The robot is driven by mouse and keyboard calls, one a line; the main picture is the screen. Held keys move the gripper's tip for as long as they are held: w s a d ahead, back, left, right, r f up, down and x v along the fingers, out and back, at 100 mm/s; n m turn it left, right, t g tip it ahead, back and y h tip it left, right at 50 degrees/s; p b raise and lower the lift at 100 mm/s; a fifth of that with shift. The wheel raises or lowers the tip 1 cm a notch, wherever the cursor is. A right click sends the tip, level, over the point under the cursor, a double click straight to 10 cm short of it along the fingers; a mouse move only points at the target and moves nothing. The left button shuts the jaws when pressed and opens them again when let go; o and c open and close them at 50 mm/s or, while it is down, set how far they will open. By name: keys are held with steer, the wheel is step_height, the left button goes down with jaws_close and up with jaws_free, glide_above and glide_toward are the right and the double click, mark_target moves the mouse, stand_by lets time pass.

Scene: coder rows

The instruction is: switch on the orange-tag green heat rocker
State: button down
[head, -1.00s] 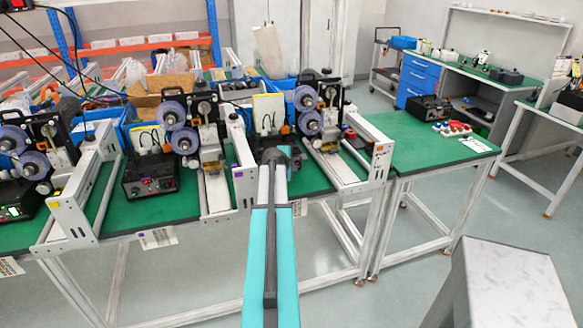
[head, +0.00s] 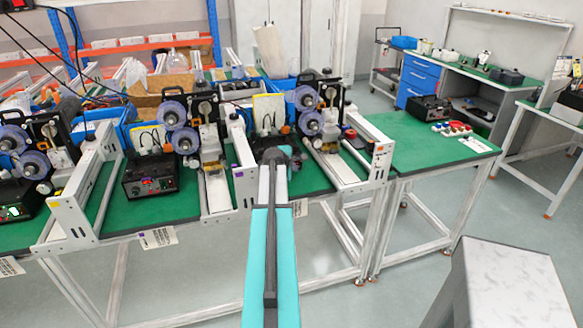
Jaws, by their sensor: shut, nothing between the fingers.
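Coder machines stand in a row on a green-topped bench. The right machine (head: 322,112) has a small orange mark (head: 378,149) on its white end frame. My arm reaches from the bottom centre to that station. My gripper (head: 275,155) is at the far end of the arm, low over the green top and seen from behind. It is shut and empty. The control box and green heat rocker of this station cannot be made out; my gripper and arm cover that area. I cannot tell whether the gripper touches anything.
The middle station has a black control box (head: 150,178) and a purple tag (head: 238,173). Another black box (head: 18,205) with a lit spot is at far left. White frame rails stand between stations. A grey block (head: 510,290) stands lower right.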

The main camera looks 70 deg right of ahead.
steer(key=shift+w+d, duration=0.1)
steer(key=shift+d, duration=0.05)
stand_by(0.5)
steer(key=shift+w+d, duration=0.2)
steer(key=shift+w+d+f, duration=0.1)
steer(key=shift+w+d, duration=0.1)
steer(key=shift+d, duration=0.05)
stand_by(1.1)
steer(key=shift+s+a, duration=0.1)
steer(key=shift+a, duration=0.05)
steer(key=shift+s+a, duration=0.35)
steer(key=shift+a, duration=0.1)
stand_by(0.5)
steer(key=shift+s+a+r+p, duration=0.25)
steer(key=shift+s+a, duration=0.55)
steer(key=shift+a, duration=0.2)
steer(key=shift+s+a+r+p, duration=0.25)
steer(key=shift+s+a, duration=0.55)
steer(key=shift+a, duration=0.15)
